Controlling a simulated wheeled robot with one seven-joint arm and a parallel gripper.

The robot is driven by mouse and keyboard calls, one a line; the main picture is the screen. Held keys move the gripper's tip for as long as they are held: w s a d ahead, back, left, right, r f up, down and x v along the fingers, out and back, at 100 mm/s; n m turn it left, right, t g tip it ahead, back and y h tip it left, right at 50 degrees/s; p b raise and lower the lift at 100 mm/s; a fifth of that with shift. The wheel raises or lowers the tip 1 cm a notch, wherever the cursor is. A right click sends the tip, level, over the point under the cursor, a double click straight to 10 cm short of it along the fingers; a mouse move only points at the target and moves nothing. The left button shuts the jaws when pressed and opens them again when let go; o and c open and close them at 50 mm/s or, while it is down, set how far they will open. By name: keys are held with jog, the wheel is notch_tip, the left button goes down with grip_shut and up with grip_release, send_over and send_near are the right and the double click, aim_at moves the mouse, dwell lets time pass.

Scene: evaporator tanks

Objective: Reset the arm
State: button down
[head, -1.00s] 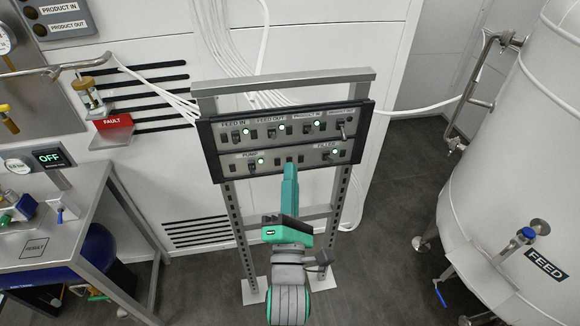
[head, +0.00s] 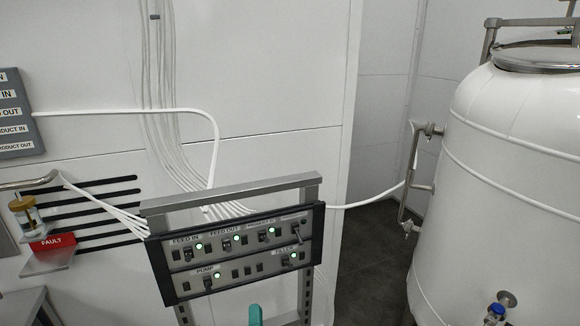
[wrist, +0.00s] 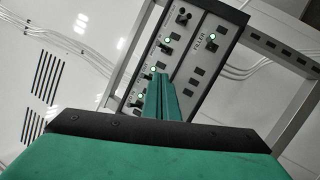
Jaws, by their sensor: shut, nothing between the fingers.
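My gripper (wrist: 161,98) is shut and empty, its green fingers together in the wrist view. In the head view only a green tip of it (head: 255,314) shows at the bottom edge, just below the control panel (head: 222,279). The panel has two rows of switches with several lit green lights, labelled FEED IN, FEED OUT, PUMP and FILLER among others. In the wrist view the panel (wrist: 203,50) appears tilted behind the fingers. Whether the fingers touch it cannot be told. The rest of my arm is out of the head view.
A large white tank (head: 500,150) stands at the right with a blue-handled valve (head: 497,310) low on it. A red FAULT sign (head: 53,243) is at the left. White cables (head: 165,90) run down the wall behind the panel's metal frame (head: 235,192).

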jog(key=s+d+f+m+g+h, duration=0.2)
jog(key=s+d+f+m+g, duration=0.15)
jog(key=s+f+m, duration=1.05)
jog(key=s+d+f+m+g, duration=0.1)
jog(key=s+d+f+m, duration=0.1)
jog(key=s, duration=0.6)
jog(key=s+d+f+m+g+h, duration=0.1)
jog(key=s+d+f+m, duration=0.1)
jog(key=s+f+m, duration=0.3)
jog(key=s+m, duration=0.1)
jog(key=s, duration=0.3)
jog(key=shift+f, duration=0.3)
